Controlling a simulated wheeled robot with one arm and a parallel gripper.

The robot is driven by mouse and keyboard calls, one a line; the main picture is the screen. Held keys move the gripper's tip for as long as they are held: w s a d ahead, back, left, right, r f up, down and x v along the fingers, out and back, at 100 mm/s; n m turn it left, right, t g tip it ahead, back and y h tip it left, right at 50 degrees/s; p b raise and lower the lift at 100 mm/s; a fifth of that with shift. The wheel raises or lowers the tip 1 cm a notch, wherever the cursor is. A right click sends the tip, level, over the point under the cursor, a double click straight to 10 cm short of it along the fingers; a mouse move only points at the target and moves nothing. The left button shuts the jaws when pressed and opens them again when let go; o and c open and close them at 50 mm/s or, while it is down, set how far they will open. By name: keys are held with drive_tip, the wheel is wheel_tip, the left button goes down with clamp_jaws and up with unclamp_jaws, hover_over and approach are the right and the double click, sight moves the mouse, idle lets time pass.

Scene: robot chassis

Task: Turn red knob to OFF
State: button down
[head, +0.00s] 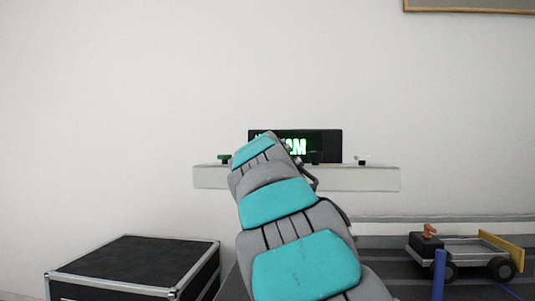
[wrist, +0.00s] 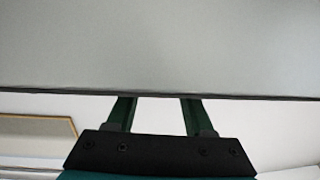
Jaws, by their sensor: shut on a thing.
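A small red-orange knob (head: 430,230) stands on top of a dark box on the wheeled robot chassis (head: 462,253), at the lower right of the head view. Its pointer setting and any OFF mark are too small to read. My gripper (wrist: 157,100) is well away from it, up by the wall shelf, and my arm hides it in the head view. In the wrist view its two green fingers stand apart and reach the dark edge of a large grey flat thing (wrist: 160,45). The gripper is shut on this thing. Their tips are hidden behind it.
A white wall shelf (head: 360,179) holds a black display with green letters (head: 325,146), partly behind my arm. A black case with metal edges (head: 130,266) stands at the lower left. A blue post (head: 438,275) rises in front of the chassis.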

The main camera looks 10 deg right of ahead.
drive_tip(key=shift+r+n+y+p, duration=0.2)
drive_tip(key=shift+n+y+p, duration=0.35)
drive_tip(key=shift+y, duration=0.25)
drive_tip(key=shift+f+y, duration=0.15)
drive_tip(key=shift+y, duration=0.15)
drive_tip(key=shift+c, duration=1.5)
unclamp_jaws()
drive_tip(key=s, duration=0.7)
drive_tip(key=shift+s+a, duration=0.4)
drive_tip(key=shift+a, duration=0.05)
